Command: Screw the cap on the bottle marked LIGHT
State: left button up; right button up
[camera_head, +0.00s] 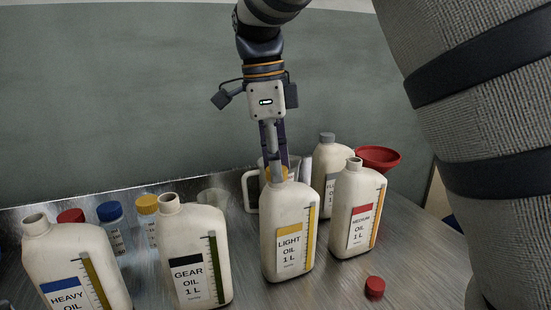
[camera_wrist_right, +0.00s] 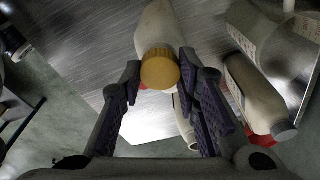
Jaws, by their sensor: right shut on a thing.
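The bottle marked LIGHT (camera_head: 289,235) is white with a yellow label and stands upright on the metal table. Its yellow cap (camera_head: 268,173) is at the top of the neck. My right gripper (camera_head: 277,172) points down from above, shut on this cap. In the right wrist view the yellow cap (camera_wrist_right: 159,69) lies between the two fingers at the end of the white LIGHT bottle (camera_wrist_right: 161,26). The fingers partly hide the neck in the head view, so I cannot tell how tightly the cap sits. My left gripper is not in view.
Uncapped GEAR (camera_head: 195,255), HEAVY (camera_head: 75,265) and MEDIUM (camera_head: 357,208) bottles stand to either side. A grey-capped bottle (camera_head: 327,160), clear jug (camera_head: 251,190) and red funnel (camera_head: 378,157) are behind. A red cap (camera_head: 375,287) lies at front right.

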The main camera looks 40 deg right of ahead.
jog(key=shift+f, duration=0.15)
jog(key=shift+o, duration=1.2)
jog(key=shift+f, duration=0.1)
jog(key=o, duration=0.5)
